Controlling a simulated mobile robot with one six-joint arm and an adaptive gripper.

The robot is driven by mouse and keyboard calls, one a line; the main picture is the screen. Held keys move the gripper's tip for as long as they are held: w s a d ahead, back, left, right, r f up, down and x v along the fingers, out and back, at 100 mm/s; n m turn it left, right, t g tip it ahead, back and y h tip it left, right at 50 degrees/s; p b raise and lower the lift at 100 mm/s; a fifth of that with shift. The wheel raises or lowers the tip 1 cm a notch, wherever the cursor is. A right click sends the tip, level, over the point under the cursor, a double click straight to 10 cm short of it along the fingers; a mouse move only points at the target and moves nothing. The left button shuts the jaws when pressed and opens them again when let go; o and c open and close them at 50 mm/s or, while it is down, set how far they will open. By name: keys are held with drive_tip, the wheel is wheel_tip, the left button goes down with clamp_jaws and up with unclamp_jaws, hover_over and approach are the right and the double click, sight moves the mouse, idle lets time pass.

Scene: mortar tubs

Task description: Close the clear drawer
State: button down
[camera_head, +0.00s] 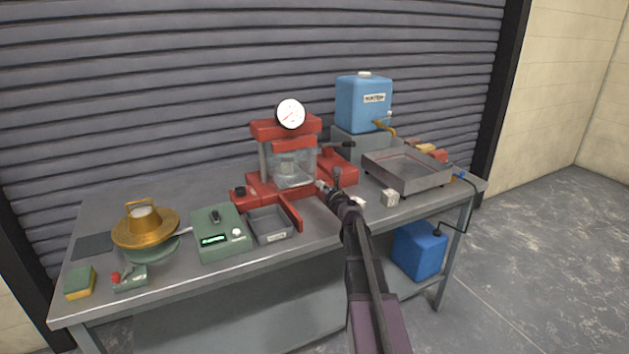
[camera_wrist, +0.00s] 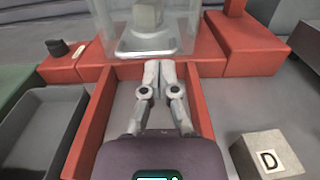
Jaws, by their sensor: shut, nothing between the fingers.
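The clear drawer (camera_head: 303,169) is a see-through box low in the red press (camera_head: 285,131), with a pale cube (camera_head: 287,165) inside. In the wrist view its clear wall (camera_wrist: 108,35) stands around the cube (camera_wrist: 148,13) and a metal plate. Two red rails run forward from the press, a left rail (camera_wrist: 92,125) and a right rail (camera_wrist: 200,108). My gripper (camera_head: 322,186) is shut and empty, low between the rails. Its fingertips (camera_wrist: 165,64) are at the drawer's lower front edge; I cannot tell whether they touch it.
A grey tray (camera_head: 272,224) and a green scale (camera_head: 219,234) stand left of the rails. A cube marked D (camera_wrist: 268,156) sits to the right. A metal basin (camera_head: 407,170) and a blue tank (camera_head: 363,103) stand further right. The front of the bench is partly clear.

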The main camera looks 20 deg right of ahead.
drive_tip(key=shift+s, duration=1)
